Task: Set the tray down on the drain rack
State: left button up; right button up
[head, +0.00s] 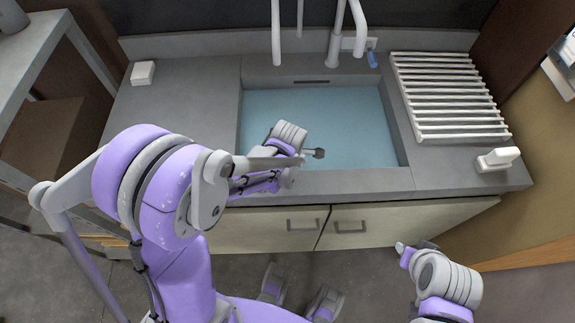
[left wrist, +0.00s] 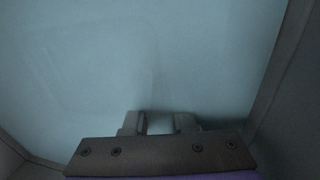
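The drain rack (head: 449,95), a set of pale parallel bars, lies on the counter right of the sink, with nothing on it. I cannot clearly make out a tray. In the left wrist view a faint, pale, rounded outline (left wrist: 90,65) shows in the bluish water; I cannot tell if it is a tray. My left gripper (head: 318,153) is over the front part of the sink. In the left wrist view its two fingers (left wrist: 160,123) stand apart with nothing visible between them. My right gripper (head: 404,249) is low in front of the cabinet, its fingers too small to read.
The sink (head: 396,130) holds bluish water, with a faucet (head: 335,45) behind it. A white block (head: 143,73) sits on the left counter. A white-topped object (head: 497,158) stands at the right front, near the rack. The left counter is mostly clear.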

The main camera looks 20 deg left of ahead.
pick_arm(q)
grip_shut()
jog(key=shift+r, duration=0.15)
notch_tip(320, 180, up, 7)
jog(key=p, duration=0.4)
jog(key=shift+p, duration=0.3)
dwell(0.3)
